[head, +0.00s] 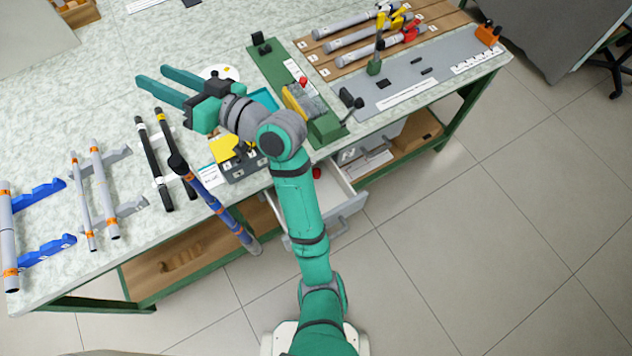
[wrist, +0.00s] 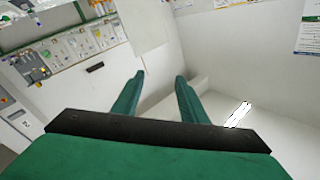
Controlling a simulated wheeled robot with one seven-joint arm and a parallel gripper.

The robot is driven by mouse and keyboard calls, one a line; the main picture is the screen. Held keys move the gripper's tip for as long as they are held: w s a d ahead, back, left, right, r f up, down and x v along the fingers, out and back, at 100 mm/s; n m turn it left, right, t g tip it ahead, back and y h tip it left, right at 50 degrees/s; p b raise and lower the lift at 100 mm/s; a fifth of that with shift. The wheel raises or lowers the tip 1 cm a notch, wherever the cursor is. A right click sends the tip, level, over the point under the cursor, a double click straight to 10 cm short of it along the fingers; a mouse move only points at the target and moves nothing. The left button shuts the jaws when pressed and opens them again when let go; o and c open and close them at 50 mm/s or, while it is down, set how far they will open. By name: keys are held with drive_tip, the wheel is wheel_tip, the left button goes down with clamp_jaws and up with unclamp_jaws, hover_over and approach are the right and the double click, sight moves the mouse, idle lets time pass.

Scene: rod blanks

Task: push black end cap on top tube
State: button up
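Several grey tubes lie on a wooden rack at the top right in the head view; the top tube (head: 345,24) is the farthest back. Dark bits show near its right end, but I cannot tell whether one is a black end cap. Small black pieces (head: 384,84) lie on a grey mat, too small to identify. My gripper (head: 153,75) is open and empty, raised over the left part of the bench, well left of the rack.
Tubes on blue holders (head: 45,250) and black rods (head: 151,160) lie at the bench's left. A blue tube (head: 215,205) slants past the front edge. A green vise-like fixture (head: 280,70) stands between my gripper and the rack. A drawer (head: 340,205) is open below.

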drive_tip(key=s+d+f+m+t+h, duration=0.35)
drive_tip(key=d+f+m+h, duration=0.35)
drive_tip(key=f, duration=0.4)
drive_tip(key=s+d+f+m+t+h, duration=0.3)
drive_tip(key=d+f+m+t+h, duration=0.2)
drive_tip(key=d+f, duration=0.55)
drive_tip(key=s+d+f+n+h, duration=0.1)
drive_tip(key=s+d, duration=0.3)
drive_tip(key=s, duration=0.4)
drive_tip(key=s+d+f+n+h, duration=0.1)
drive_tip(key=s+d+f+h, duration=0.1)
drive_tip(key=s, duration=0.6)
drive_tip(key=s+d+f+n+h, duration=0.1)
drive_tip(key=s+d+f+h, duration=0.1)
drive_tip(key=s+d, duration=0.3)
drive_tip(key=s+g, duration=0.1)
drive_tip(key=s, duration=0.3)
drive_tip(key=shift+d+f+n+h, duration=0.3)
drive_tip(key=shift+d+f+n, duration=0.1)
drive_tip(key=shift+s, duration=0.1)
drive_tip(key=shift+c, duration=1)
